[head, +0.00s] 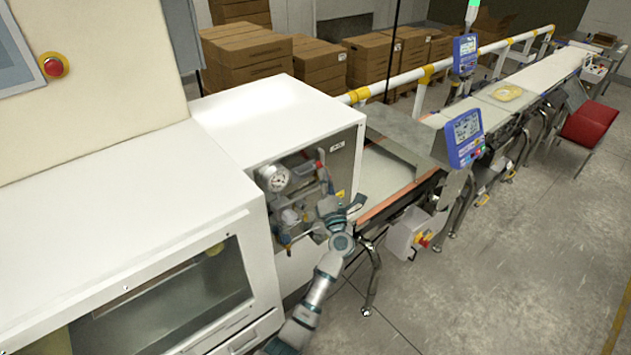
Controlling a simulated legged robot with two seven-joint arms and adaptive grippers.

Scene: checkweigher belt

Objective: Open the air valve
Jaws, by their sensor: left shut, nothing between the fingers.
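The air unit sits in an open recess in the side of the white cabinet, with a round pressure gauge (274,178) at its upper left. A small red part (320,168), which looks like the valve's handle, shows at the recess's upper right; its exact position is too small to tell. Grey fittings and blue parts (283,237) lie lower in the recess. My left gripper (329,208) is in front of the recess's right side, below the red part. It is shut and empty, and it hides part of the fittings. I cannot tell whether it touches them. My right gripper is out of view.
The white cabinet (270,115) surrounds the recess. The conveyor (385,175) with blue display panels (465,137) runs away to the right. Cardboard boxes (245,52) stand behind. Open floor (520,270) lies at right.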

